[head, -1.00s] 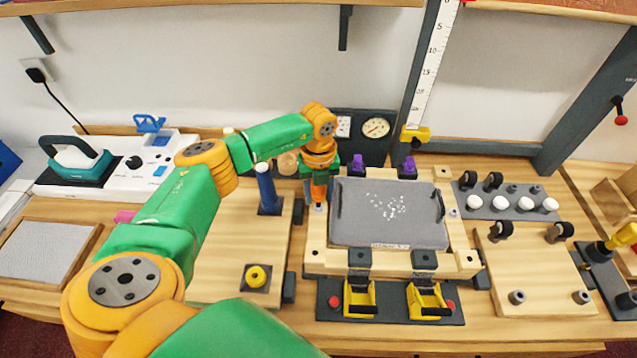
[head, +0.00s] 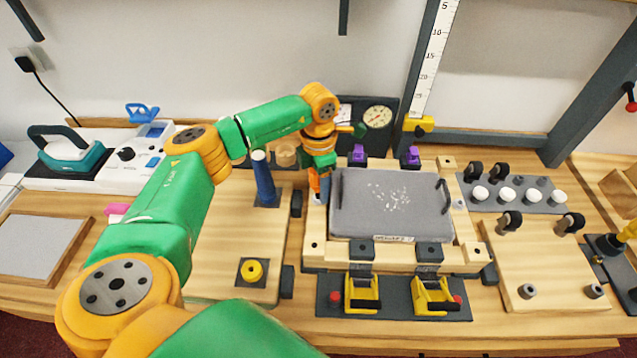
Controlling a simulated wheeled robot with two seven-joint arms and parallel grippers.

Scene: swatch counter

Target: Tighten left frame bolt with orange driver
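My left gripper (head: 321,166) points down over the left rail of the wooden frame (head: 312,246). The orange driver (head: 314,182) shows just below and beside its fingers, and the gripper appears shut on it. The driver's lower end is at the left rail, where the left frame bolt sits. The gripper and driver hide that bolt, so I cannot tell whether the tip touches it. A grey screen panel (head: 390,212) with white specks lies inside the frame. My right gripper is not in view.
A blue-handled post (head: 263,180) stands left of the gripper on a wooden board (head: 215,265). Purple clamps (head: 358,153) stand behind the panel, yellow clamps (head: 362,294) in front. Dial gauges (head: 377,117) stand behind. A grey tray of white knobs (head: 513,190) is at right.

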